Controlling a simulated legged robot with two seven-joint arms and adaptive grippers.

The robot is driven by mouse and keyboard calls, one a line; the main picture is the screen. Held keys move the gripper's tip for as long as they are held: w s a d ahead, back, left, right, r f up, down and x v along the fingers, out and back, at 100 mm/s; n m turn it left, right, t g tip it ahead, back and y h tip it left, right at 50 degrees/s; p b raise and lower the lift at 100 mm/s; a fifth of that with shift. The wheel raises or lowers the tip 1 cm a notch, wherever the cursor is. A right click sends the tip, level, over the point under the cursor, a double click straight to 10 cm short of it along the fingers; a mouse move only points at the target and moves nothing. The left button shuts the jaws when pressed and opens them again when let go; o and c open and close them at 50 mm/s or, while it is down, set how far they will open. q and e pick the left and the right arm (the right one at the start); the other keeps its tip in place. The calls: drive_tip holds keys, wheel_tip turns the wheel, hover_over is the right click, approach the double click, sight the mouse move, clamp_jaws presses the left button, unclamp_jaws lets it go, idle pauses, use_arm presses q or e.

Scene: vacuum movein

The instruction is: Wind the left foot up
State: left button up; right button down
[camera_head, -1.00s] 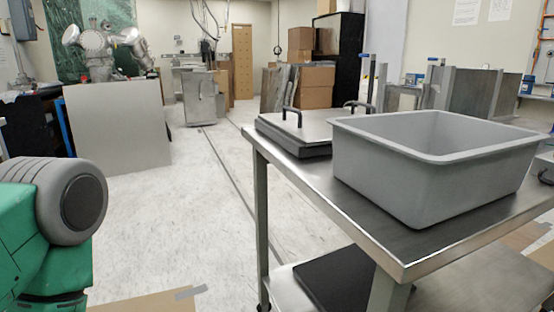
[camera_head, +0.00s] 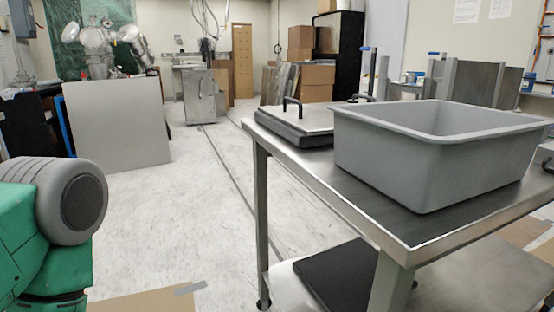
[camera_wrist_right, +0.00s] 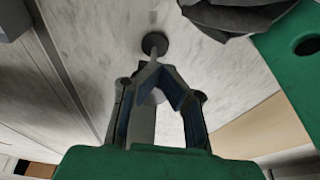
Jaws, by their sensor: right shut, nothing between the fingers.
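A dark round foot (camera_wrist_right: 155,43) with a thin light stem shows at the upper middle of the right wrist view, against the pale floor. I cannot tell for sure whether it is the left foot. My right gripper (camera_wrist_right: 156,73) is shut, with its fingertips close to the foot's stem. Whether they touch it is unclear. A pale grey post shows behind and between the finger links, partly hidden by them. My left gripper is in neither view; the green and grey arm part at the left of the head view is mine.
A steel cart (camera_head: 419,245) stands at the right, bearing a grey tub (camera_head: 425,165) and a flat device with black handles (camera_head: 298,124). A grey panel (camera_head: 118,124) stands at the left. The floor (camera_head: 190,220) between them is mostly clear.

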drive_tip(key=shift+w, duration=0.2)
drive_tip(key=shift+w+d, duration=0.3)
drive_tip(key=shift+d, duration=0.05)
drive_tip(key=shift+s+d, duration=0.1)
drive_tip(key=shift+s, duration=0.05)
drive_tip(key=w+p+v, duration=0.1)
drive_tip(key=p+v, duration=0.4)
drive_tip(key=shift+s+r, duration=0.35)
drive_tip(key=shift+r, duration=0.2)
idle(0.3)
drive_tip(key=shift+s, duration=0.15)
